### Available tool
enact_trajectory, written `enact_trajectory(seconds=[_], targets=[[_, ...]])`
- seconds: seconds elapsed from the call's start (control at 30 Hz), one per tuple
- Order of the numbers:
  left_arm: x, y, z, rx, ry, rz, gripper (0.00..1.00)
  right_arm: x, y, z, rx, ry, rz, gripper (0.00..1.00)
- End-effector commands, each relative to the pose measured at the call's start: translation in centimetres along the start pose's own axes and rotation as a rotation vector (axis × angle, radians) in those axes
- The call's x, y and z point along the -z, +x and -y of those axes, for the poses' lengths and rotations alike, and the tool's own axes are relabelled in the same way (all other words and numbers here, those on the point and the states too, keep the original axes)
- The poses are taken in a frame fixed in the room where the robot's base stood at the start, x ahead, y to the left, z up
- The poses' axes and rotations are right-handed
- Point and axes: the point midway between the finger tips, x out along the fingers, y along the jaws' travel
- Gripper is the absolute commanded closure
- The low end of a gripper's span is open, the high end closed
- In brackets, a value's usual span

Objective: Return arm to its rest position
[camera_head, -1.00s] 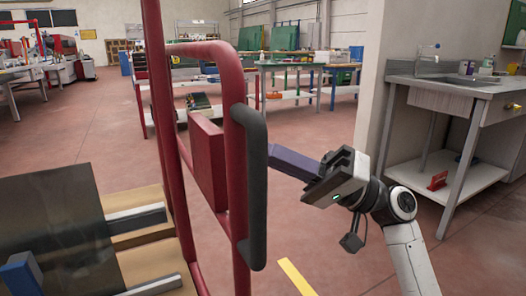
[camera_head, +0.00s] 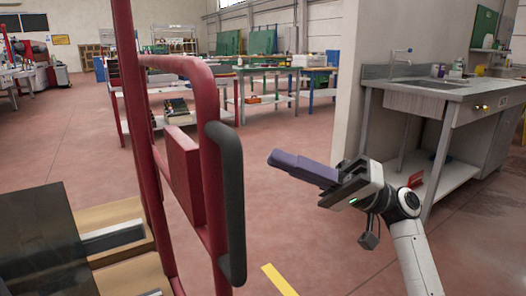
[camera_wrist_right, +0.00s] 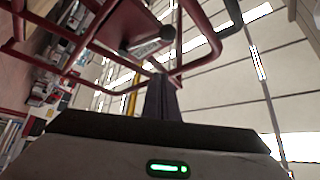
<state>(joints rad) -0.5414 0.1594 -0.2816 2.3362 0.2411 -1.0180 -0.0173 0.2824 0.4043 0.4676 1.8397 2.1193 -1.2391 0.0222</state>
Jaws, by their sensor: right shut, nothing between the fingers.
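My right gripper (camera_head: 275,158) is shut and empty in the head view, its dark fingers together and pointing left. It is held in the air right of the red cart frame (camera_head: 215,180), apart from the frame's black handle (camera_head: 230,200). In the right wrist view my shut fingers (camera_wrist_right: 162,85) point up the picture, and the red frame (camera_wrist_right: 110,30) shows beyond them. My right arm comes in from the lower right. My left gripper is in neither view.
Dark glass sheet (camera_head: 40,240) and wooden blocks (camera_head: 120,215) are on the cart at left. A sink counter (camera_head: 440,90) with a lower shelf stands at right. Workbenches (camera_head: 270,70) stand at the back. Open red floor (camera_head: 310,225) lies between.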

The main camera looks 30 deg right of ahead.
Motion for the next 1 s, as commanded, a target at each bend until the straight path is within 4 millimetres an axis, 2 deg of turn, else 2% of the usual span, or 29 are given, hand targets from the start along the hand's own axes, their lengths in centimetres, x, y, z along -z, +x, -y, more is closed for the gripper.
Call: enact_trajectory(seconds=[0.2,0.77,0.87,0.97,1.0], targets=[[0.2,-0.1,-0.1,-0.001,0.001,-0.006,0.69,0.0,-1.2,-0.2,-0.001,0.000,-0.001,1.00],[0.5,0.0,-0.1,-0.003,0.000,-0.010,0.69,-0.2,-1.1,-0.5,-0.008,0.001,0.003,1.00],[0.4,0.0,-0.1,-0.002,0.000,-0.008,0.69,-1.8,-0.8,-2.2,-0.063,0.003,0.032,1.00],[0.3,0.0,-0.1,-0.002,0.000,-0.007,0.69,-5.5,-0.4,-6.0,-0.189,0.005,0.100,1.00],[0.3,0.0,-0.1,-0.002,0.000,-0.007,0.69,-7.6,-0.5,-8.0,-0.256,0.004,0.137,1.00]])
